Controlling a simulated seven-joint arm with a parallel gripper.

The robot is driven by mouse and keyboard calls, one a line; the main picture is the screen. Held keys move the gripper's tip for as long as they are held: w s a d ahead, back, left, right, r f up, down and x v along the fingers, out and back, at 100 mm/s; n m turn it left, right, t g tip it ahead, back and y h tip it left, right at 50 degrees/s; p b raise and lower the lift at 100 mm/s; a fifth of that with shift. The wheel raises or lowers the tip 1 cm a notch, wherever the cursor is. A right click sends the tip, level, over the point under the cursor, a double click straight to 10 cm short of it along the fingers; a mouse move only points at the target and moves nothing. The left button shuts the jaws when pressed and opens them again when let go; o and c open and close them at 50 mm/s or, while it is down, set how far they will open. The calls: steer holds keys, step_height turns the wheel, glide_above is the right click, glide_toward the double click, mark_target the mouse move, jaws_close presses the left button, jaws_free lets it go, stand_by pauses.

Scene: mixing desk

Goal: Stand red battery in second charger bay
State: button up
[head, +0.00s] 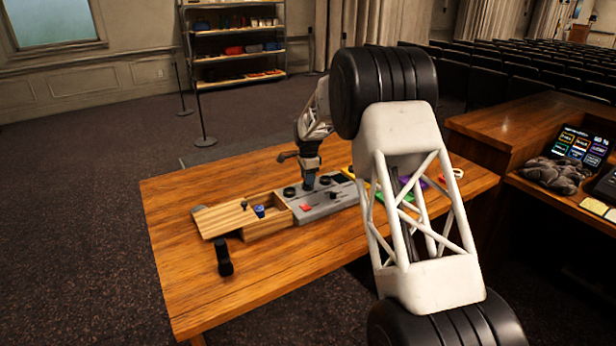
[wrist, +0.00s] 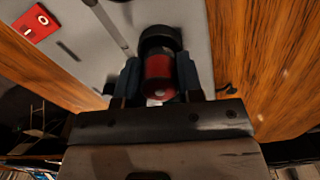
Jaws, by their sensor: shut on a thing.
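The red battery (wrist: 158,72) is between the two fingers of my gripper (wrist: 158,66) in the wrist view, its small pale end facing the camera. My gripper is shut on it. A black round collar (wrist: 160,38) shows at the battery's far end; I cannot tell whether the battery is seated in it or just above. In the head view my gripper (head: 309,184) points down over the grey charger (head: 318,211), between black round bays at left (head: 289,192) and right (head: 325,180). The battery is too small to make out there.
A red switch (wrist: 35,22) and a thin pale rod (wrist: 108,27) are beside the gripper on the charger. An open wooden box (head: 270,226) with a blue item (head: 259,211) adjoins it at left. Coloured items lie right.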

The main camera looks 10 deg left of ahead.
steer(key=shift+f, duration=0.1)
steer(key=o, duration=0.7)
steer(key=shift+r, duration=5.5)
